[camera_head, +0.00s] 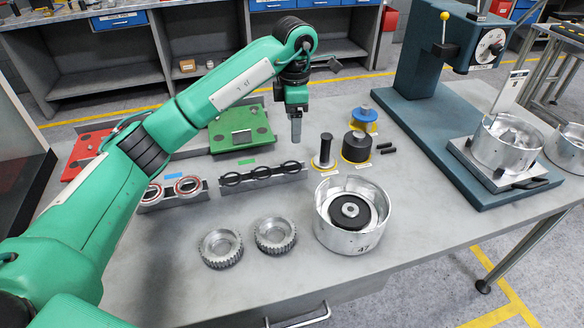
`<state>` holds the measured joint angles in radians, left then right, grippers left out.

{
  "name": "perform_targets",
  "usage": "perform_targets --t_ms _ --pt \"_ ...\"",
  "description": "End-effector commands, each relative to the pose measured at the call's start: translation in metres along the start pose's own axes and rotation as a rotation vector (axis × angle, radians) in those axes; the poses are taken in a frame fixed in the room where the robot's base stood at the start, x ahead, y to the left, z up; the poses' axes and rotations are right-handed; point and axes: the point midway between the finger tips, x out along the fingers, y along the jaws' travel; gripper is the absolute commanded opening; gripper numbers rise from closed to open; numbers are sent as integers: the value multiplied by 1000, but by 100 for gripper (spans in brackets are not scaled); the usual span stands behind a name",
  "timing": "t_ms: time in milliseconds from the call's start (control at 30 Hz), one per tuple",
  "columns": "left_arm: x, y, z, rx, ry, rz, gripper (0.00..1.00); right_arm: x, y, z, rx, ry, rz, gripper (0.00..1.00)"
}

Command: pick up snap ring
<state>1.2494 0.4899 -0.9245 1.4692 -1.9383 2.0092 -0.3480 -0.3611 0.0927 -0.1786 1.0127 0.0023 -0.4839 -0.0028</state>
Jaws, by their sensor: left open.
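Several black snap rings stand in a low metal rack (264,183) in the middle of the table. The rightmost snap ring (291,166) is partly sunk in the rack. My left gripper (296,138) hangs pointing down, above and a little behind the right end of the rack in the picture. It is apart from the rings and holds nothing that I can see. Its fingers overlap from this side, so the gap between them is hard to see. My right gripper is not in view.
A silver housing (322,220) with a black part inside and two gears (275,236) are in front. A black cylinder (356,146), a black post (325,152) and a blue-yellow part (364,119) stand right of the gripper.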

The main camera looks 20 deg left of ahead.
Motion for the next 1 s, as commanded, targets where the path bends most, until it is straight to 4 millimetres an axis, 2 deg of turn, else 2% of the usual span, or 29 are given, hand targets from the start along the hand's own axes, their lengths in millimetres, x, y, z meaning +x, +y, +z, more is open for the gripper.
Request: perform_targets --t_ms 100,300,567,900,1000 --pt "24 -1 0 -1 1 -5 74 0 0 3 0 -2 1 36" --pt "55 -1 0 0 -1 -4 74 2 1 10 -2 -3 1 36" --pt "71 -1 -2 -1 -3 -3 74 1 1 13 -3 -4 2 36" --pt "111 -4 -8 -1 -2 -4 74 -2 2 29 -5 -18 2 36" --pt "116 -3 -7 0 -3 -1 74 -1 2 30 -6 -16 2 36"
